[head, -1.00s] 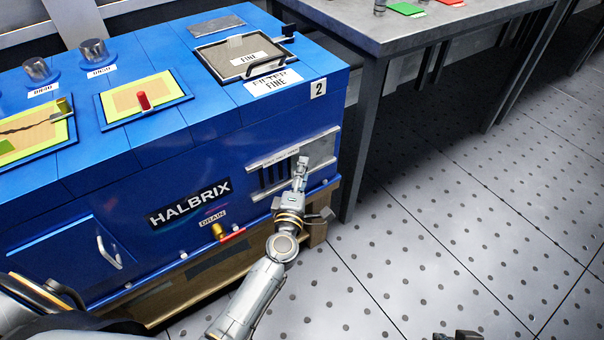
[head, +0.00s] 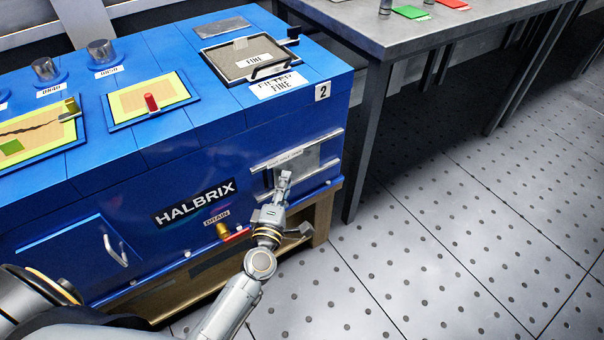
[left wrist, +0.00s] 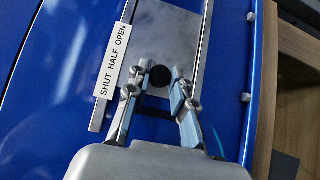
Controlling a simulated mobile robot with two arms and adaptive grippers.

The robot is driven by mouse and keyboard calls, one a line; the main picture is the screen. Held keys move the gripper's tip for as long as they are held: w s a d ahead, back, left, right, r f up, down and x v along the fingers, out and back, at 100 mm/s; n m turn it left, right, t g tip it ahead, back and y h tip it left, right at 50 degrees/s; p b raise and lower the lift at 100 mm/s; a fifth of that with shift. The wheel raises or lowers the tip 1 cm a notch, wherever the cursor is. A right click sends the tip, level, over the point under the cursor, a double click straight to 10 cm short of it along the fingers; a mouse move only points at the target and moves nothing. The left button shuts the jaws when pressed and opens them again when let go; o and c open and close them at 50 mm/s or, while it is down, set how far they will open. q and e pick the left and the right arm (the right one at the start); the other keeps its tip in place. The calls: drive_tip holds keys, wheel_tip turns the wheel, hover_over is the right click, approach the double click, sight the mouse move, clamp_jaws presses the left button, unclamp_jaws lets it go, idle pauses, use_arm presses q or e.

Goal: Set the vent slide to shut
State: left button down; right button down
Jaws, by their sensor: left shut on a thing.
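The vent slide (head: 307,160) is a grey metal plate between two rails on the blue machine's front, low at the right. In the left wrist view the plate (left wrist: 172,35) carries a round black knob (left wrist: 160,76). A white label (left wrist: 113,60) beside it reads SHUT, HALF, OPEN; the knob is level with the SHUT-to-HALF part. My left gripper (head: 285,175) is at the plate, its fingers (left wrist: 158,90) shut on the knob, one on each side. My right gripper is out of view.
Below and left of the vent is a drain valve with a red handle (head: 237,236). A filter tray (head: 230,68) and knobs sit on the machine's top. A grey table (head: 400,40) stands to the right. The floor at the front right is clear.

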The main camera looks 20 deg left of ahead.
use_arm(q)
drive_tip(key=s+a, duration=0.2)
drive_tip(key=s, duration=0.1)
drive_tip(key=shift+s+a, duration=0.1)
drive_tip(key=shift+a, duration=0.15)
drive_tip(key=shift+f, duration=0.1)
drive_tip(key=c, duration=1.5)
unclamp_jaws()
drive_tip(key=o, duration=0.4)
drive_tip(key=shift+s+a, duration=0.1)
drive_tip(key=shift+s, duration=0.05)
drive_tip(key=shift+c, duration=0.2)
drive_tip(key=shift+s, duration=0.35)
drive_tip(key=s+d, duration=0.1)
drive_tip(key=s, duration=1)
drive_tip(key=shift+d, duration=0.25)
